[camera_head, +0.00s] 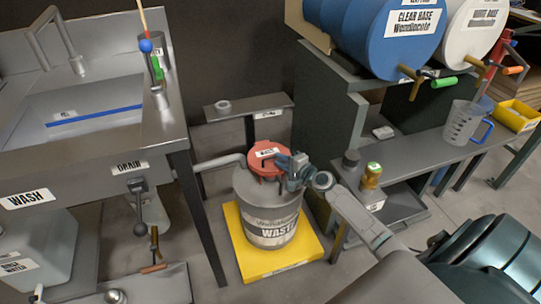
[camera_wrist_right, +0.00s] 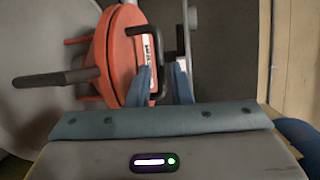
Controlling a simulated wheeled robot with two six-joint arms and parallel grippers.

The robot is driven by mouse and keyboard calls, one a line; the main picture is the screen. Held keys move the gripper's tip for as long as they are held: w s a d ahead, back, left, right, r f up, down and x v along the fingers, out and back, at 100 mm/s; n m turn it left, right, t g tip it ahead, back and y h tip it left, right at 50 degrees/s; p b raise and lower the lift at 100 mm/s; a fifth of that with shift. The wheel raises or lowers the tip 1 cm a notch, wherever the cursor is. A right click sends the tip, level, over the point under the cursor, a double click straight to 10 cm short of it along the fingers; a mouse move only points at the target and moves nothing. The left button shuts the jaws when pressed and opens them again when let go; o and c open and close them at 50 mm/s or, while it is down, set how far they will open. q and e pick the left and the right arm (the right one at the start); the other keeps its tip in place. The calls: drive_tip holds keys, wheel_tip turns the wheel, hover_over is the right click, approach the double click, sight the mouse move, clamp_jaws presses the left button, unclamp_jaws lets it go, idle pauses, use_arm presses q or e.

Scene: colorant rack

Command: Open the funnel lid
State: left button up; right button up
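The red round funnel lid (camera_head: 262,156) sits on top of the grey waste drum (camera_head: 270,213). It looks closed. In the right wrist view the lid (camera_wrist_right: 118,55) fills the upper middle, with a dark U-shaped handle (camera_wrist_right: 160,62) at its right side. My right gripper (camera_head: 281,162) reaches in from the right at the lid's edge. Its two blue fingers (camera_wrist_right: 164,83) are apart, one on each side of the handle's bar. I cannot tell whether either finger touches the handle. My left gripper is not in view.
The drum stands on a yellow pallet (camera_head: 282,262). A small shelf (camera_head: 232,110) is behind it, and the sink bench (camera_head: 110,185) is to the left. A grey rack (camera_head: 340,125) with a bench is at the right. A grey pipe (camera_head: 218,161) meets the drum's left side.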

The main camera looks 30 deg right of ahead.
sight(271, 162)
drive_tip(key=shift+b+x, duration=0.3)
drive_tip(key=shift+x, duration=2.5)
drive_tip(key=shift+c, duration=0.2)
clamp_jaws()
